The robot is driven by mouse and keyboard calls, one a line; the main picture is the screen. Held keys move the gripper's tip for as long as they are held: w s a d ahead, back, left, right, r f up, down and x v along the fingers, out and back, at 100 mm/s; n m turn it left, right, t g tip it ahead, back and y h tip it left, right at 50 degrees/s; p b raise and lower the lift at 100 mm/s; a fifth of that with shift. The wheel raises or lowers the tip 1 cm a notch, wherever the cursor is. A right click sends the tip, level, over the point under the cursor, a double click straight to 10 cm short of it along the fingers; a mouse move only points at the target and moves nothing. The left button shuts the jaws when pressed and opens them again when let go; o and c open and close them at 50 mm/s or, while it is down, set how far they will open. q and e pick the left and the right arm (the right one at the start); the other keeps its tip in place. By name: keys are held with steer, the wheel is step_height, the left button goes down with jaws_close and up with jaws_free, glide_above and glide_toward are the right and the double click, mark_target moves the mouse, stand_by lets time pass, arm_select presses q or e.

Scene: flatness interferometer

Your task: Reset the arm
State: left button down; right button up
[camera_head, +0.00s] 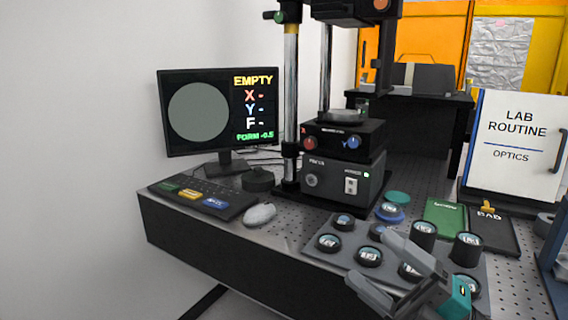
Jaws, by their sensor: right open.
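My right gripper (371,261) is in the lower right of the head view, over the front of a grey tray (312,252) of round optics. Its two fingers are spread apart, with nothing seen gripped between them. The fingers and hand hide part of the tray and some optics. My left gripper is out of view. The interferometer (343,136) stands behind the tray, with a red knob and a blue knob on its stage. The monitor (198,112) shows a plain grey circle and the word EMPTY, with dashes after X, Y and F.
A keypad (200,198) and a mouse (260,214) lie on the left of the perforated bench. Green and blue round pieces (392,207) lie right of the interferometer.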

steer(key=w+d+f+m+t+h+p, duration=0.1)
steer(key=d+f+m+t+h, duration=0.15)
steer(key=f+m+h, duration=0.4)
steer(key=d+f+m+t+h, duration=0.1)
steer(key=f+m+t+h, duration=0.25)
steer(key=m, duration=0.55)
steer(key=s+f+m+g+h, duration=0.3)
steer(key=s+f+m+g, duration=0.1)
steer(key=f, duration=0.6)
steer(key=s+f+m+g+h+p, duration=0.1)
steer(key=s+f+m+g+h, duration=0.2)
steer(key=s+f+m, duration=0.3)
step_height(320, 180, down, 5)
steer(key=shift+s+d+f+g+h, duration=0.15)
steer(key=shift+s+d+g+h, duration=0.2)
steer(key=shift+s+h, duration=0.65)
steer(key=shift+s+m+y, duration=0.25)
steer(key=shift+y, duration=0.05)
